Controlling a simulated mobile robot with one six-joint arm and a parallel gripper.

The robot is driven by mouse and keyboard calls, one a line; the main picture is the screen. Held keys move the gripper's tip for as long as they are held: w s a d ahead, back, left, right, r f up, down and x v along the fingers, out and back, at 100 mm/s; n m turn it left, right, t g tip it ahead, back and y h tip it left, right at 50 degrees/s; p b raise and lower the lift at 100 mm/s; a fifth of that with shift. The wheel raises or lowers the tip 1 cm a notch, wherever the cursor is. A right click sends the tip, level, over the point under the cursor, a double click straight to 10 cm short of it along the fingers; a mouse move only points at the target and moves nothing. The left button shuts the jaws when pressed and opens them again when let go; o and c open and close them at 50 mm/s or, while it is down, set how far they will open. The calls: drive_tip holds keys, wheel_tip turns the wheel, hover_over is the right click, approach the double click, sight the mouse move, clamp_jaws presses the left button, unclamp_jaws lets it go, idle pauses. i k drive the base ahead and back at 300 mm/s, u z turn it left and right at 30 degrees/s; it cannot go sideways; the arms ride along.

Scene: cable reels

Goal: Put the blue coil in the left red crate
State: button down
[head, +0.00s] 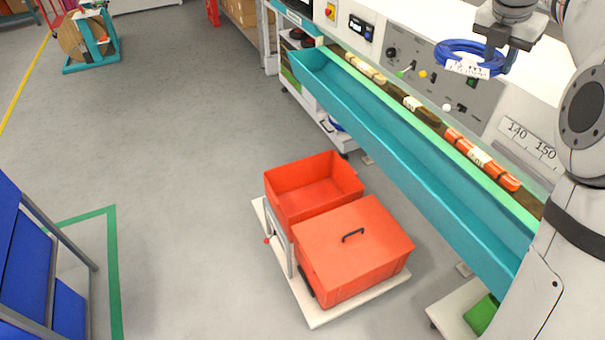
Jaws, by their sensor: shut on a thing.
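My gripper (499,57) is at the upper right, above the control-panel side of the bench. It is shut on the right side of a blue coil (462,45), which hangs in the air with a white label on its front edge. Two red crates stand on a low white cart on the floor. The farther, left red crate (283,207) is open on top, and the part of its inside that shows is empty. The nearer, right red crate (362,282) is covered by a red lid with a dark handle. My gripper is apart from both crates, above and to their right.
A long teal trough (420,178) runs along the bench front, between my gripper and the crates. Orange and pale pieces (482,157) lie in the strip behind it. A blue rack (25,262) stands at left. Grey floor (175,150) left of the cart is clear.

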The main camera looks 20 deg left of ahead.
sight(310, 205)
drive_tip(key=u, duration=0.4)
drive_tip(key=i, duration=0.25)
drive_tip(key=u, duration=2.35)
drive_tip(key=i, duration=3.35)
drive_tip(key=u, duration=3)
drive_tip(key=i, duration=0.15)
drive_tip(key=z, duration=5.2)
